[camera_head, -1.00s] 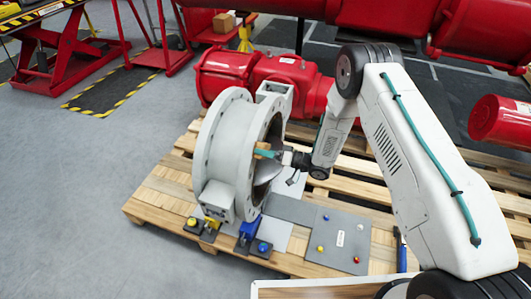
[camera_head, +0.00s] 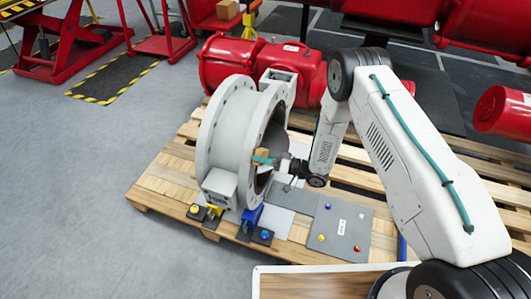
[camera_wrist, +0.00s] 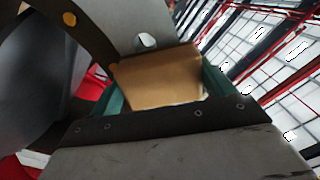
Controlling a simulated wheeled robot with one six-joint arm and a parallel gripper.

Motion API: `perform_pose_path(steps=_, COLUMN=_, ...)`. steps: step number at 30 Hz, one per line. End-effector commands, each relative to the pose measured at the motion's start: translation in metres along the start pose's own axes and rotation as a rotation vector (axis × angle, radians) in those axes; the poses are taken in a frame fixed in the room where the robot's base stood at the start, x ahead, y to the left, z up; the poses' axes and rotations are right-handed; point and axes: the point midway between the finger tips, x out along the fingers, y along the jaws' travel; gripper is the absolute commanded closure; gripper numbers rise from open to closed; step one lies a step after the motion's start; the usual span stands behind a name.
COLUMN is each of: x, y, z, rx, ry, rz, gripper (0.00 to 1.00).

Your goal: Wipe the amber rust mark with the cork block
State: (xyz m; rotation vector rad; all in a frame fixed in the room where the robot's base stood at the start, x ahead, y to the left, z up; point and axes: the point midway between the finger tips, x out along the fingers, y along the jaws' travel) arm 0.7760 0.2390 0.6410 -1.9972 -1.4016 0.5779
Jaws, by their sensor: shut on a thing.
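My gripper (camera_head: 266,160) is shut on the cork block (camera_head: 261,154), at the open face of the large grey valve body (camera_head: 225,130). In the wrist view the tan cork block (camera_wrist: 160,78) sits between the green fingers of my gripper (camera_wrist: 162,88). An amber spot (camera_wrist: 69,19), which looks like the rust mark, lies on a dark curved band up and left of the block. A smaller orange patch (camera_wrist: 114,68) shows at the block's left corner, partly hidden. I cannot tell whether the block touches the surface behind it.
The valve stands on a wooden pallet (camera_head: 150,190). Yellow (camera_head: 212,212) and blue (camera_head: 250,218) supports stand at its foot. A grey plate (camera_head: 340,225) with several small coloured knobs lies to the right. Red machinery (camera_head: 228,60) stands behind. Grey floor at left is clear.

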Motion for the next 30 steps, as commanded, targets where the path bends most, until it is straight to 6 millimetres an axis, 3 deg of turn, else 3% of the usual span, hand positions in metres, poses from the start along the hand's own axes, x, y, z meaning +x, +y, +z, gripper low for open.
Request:
perform_pose_path(steps=10, x=-0.004, y=0.000, z=0.001, rx=0.000, ry=-0.002, rz=-0.002, gripper=0.37)
perform_pose_path(steps=24, x=-0.052, y=0.001, z=-0.001, rx=0.000, ry=0.003, rz=0.002, gripper=0.37)
perform_pose_path(steps=30, x=-0.061, y=0.000, z=0.000, rx=-0.001, ry=0.002, rz=0.001, gripper=0.37)
